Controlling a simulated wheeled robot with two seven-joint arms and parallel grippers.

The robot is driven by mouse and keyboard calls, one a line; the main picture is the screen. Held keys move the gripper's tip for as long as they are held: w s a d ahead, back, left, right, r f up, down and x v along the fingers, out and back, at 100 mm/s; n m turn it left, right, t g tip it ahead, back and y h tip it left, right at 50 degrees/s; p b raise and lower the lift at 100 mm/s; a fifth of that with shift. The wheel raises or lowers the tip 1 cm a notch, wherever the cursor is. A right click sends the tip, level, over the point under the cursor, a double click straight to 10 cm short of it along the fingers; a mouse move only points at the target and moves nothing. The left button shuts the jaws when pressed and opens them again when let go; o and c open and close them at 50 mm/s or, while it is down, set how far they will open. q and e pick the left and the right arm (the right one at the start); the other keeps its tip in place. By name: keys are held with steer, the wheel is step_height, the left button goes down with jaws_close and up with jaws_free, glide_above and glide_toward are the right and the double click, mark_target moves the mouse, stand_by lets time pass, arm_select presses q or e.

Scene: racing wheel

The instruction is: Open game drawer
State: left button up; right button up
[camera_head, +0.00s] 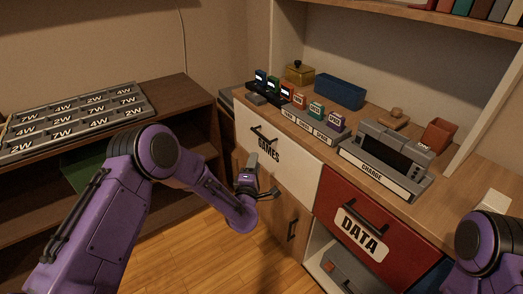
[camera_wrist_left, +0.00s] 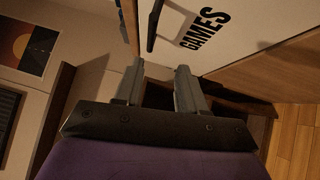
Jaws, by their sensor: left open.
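The game drawer (camera_head: 281,151) is a white front labelled GAMES with a dark bar handle (camera_head: 264,136) along its upper part. It looks shut, flush with the cabinet. My left gripper (camera_head: 262,190) is in front of it, below and near the label. In the left wrist view the gripper (camera_wrist_left: 160,68) is open with nothing between its fingers. The drawer front (camera_wrist_left: 235,30) and the handle (camera_wrist_left: 152,25) lie beyond the fingertips there, apart from them. Part of my right arm shows at the lower right of the head view; its gripper is out of the picture.
A red drawer (camera_head: 362,222) labelled DATA is to the right, with an open shelf below. The countertop holds small cartridges, a blue box (camera_head: 339,91) and a CHARGE dock (camera_head: 385,160). A dark shelf unit (camera_head: 180,100) stands at the left. The wooden floor (camera_head: 185,262) is clear.

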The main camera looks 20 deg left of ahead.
arm_select(q)
steer(key=w+a+r, duration=0.1)
steer(key=w+r, duration=0.1)
steer(key=w, duration=0.9)
steer(key=shift+a+r+n, duration=0.2)
steer(key=shift+r+n, duration=0.1)
jaws_close()
